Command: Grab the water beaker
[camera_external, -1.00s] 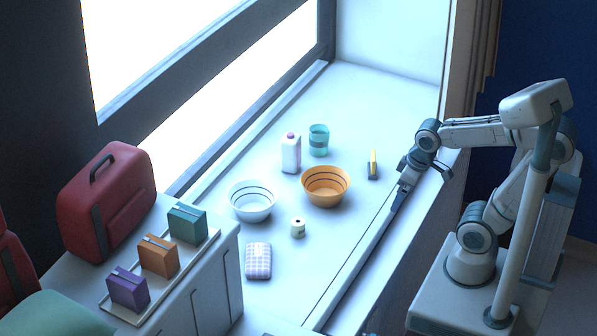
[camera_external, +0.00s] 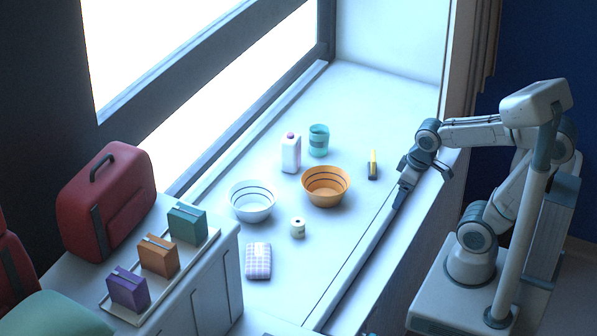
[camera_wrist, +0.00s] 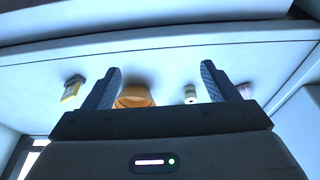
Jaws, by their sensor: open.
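The water beaker appears to be the teal, see-through cup (camera_external: 318,140) standing upright toward the back of the white sill, just right of a white bottle (camera_external: 291,153). My gripper (camera_external: 401,190) is at the sill's right edge, well apart from the cup, to its right and nearer the camera. In the wrist view my gripper (camera_wrist: 163,82) shows two spread dark fingers with nothing held between them. I cannot make out the cup in the wrist view.
An orange bowl (camera_external: 326,188) stands in front of the cup, with a white bowl (camera_external: 252,202) to its left. A yellow-and-dark item (camera_external: 372,165) stands between the cup and my arm. A spool (camera_external: 297,228) and checked pouch (camera_external: 258,261) are nearer. The sill behind the cup is clear.

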